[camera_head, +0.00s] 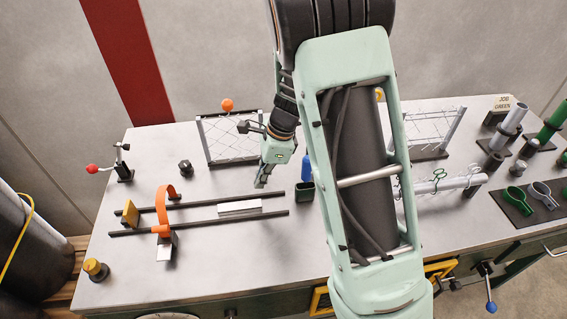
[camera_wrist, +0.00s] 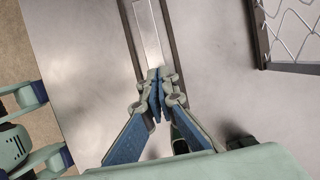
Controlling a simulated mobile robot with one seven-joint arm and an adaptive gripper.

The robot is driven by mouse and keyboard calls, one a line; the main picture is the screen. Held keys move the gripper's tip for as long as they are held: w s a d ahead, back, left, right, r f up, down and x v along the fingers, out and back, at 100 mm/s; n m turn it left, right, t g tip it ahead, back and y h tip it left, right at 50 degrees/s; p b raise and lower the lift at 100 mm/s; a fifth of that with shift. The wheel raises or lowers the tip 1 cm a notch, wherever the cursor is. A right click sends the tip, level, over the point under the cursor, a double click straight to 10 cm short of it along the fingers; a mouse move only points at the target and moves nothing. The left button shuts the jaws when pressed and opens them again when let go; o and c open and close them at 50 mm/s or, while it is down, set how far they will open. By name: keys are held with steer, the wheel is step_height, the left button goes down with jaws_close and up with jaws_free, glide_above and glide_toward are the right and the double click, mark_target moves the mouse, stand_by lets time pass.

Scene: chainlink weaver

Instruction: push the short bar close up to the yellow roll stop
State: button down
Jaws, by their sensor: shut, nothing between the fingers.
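The short bar (camera_head: 240,207) is pale and lies lengthwise between two dark rails on the grey bench; it also shows in the wrist view (camera_wrist: 149,34). The yellow roll stop (camera_head: 130,213) stands at the left end of the rails, well apart from the bar. My gripper (camera_head: 261,185) is shut and empty, pointing down near the bar's right end. In the wrist view its closed fingertips (camera_wrist: 160,76) are at the bar's near end; I cannot tell whether they touch it.
An orange hoop (camera_head: 165,205) arches over the rails between bar and stop. A mesh frame (camera_head: 232,140) stands behind the rails. A yellow-topped knob (camera_head: 95,269) is at front left. The bench in front of the rails is largely clear.

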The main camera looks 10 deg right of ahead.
mark_target(264, 208)
steer(key=f+b, duration=0.1)
steer(key=f, duration=0.1)
steer(key=d+f+b, duration=0.1)
steer(key=f+b, duration=0.1)
steer(key=f, duration=0.1)
steer(key=f+b, duration=0.2)
steer(key=shift+s+d+f, duration=0.15)
steer(key=shift+s+f, duration=0.1)
steer(key=shift+s, duration=0.1)
steer(key=shift+s+d+f, duration=0.1)
steer(key=shift+s+f, duration=0.1)
stand_by(1.0)
steer(key=shift+r+g, duration=0.1)
steer(key=shift+g, duration=0.2)
stand_by(0.4)
